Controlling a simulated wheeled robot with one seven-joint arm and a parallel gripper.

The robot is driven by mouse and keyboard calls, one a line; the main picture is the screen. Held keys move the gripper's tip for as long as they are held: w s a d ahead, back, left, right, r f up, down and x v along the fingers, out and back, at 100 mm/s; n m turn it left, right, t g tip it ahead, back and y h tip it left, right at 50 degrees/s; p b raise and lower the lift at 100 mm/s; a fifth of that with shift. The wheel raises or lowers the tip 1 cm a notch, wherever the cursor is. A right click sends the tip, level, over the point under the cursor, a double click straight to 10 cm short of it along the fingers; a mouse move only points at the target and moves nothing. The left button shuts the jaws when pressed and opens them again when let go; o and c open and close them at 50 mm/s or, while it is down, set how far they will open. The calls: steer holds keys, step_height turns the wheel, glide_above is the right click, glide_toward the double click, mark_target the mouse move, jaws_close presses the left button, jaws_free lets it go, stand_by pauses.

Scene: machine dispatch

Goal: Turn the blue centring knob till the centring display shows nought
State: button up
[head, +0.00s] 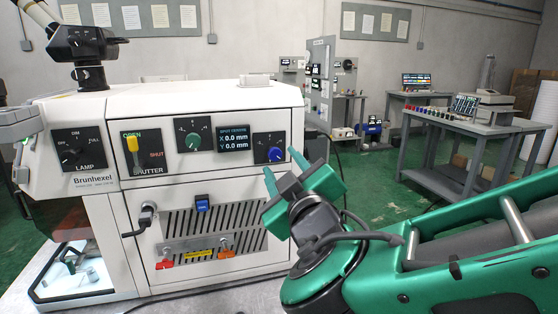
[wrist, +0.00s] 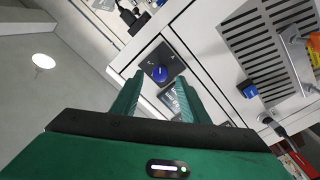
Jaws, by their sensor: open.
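The blue centring knob (head: 275,154) sits on a dark plate at the right of the machine's upper front. It also shows in the wrist view (wrist: 160,74), beyond and between my fingers. The centring display (head: 234,138) left of it reads X 0.0 mm and Y 0.0 mm. It shows in part, turned, in the wrist view (wrist: 169,99). A green knob (head: 193,140) is on the display's left. My gripper (head: 281,167) is open and empty, just right of and a little below the blue knob in the head view. No contact with the knob shows.
The machine front also carries a lamp dial (head: 71,149), a yellow shutter lever (head: 132,144), a small blue switch (head: 202,203) and a vent grille (head: 215,220). Workbenches (head: 455,125) stand farther off at right.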

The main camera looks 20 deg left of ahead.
steer(key=v, duration=0.5)
steer(key=shift+w, duration=0.1)
steer(key=w+d+f+m+g+h, duration=0.1)
steer(key=w+d+f+m+h, duration=0.25)
steer(key=d, duration=0.55)
steer(key=w+d+f+m+g+h, duration=0.1)
steer(key=w+d+f+m+h, duration=0.2)
steer(key=d, duration=0.5)
steer(key=w+d+f+m+g+h, duration=0.1)
steer(key=w+d+f+m+h, duration=0.25)
steer(key=d, duration=0.55)
steer(key=s+d+f+m+g+h, duration=0.2)
steer(key=d+f+g, duration=0.1)
steer(key=d, duration=0.5)
steer(key=s+d+f+m+g+h, duration=0.1)
steer(key=s+d+f+g, duration=0.15)
steer(key=d, duration=0.65)
steer(key=s+d+f+m+g, duration=0.3)
steer(key=s+d+f, duration=0.1)
steer(key=s+d, duration=0.3)
steer(key=s+d+f+m+g+y, duration=0.2)
steer(key=s+m+g+y, duration=0.2)
steer(key=s, duration=1.2)
steer(key=shift+s+d+f+g, duration=0.25)
steer(key=shift+s+g, duration=0.1)
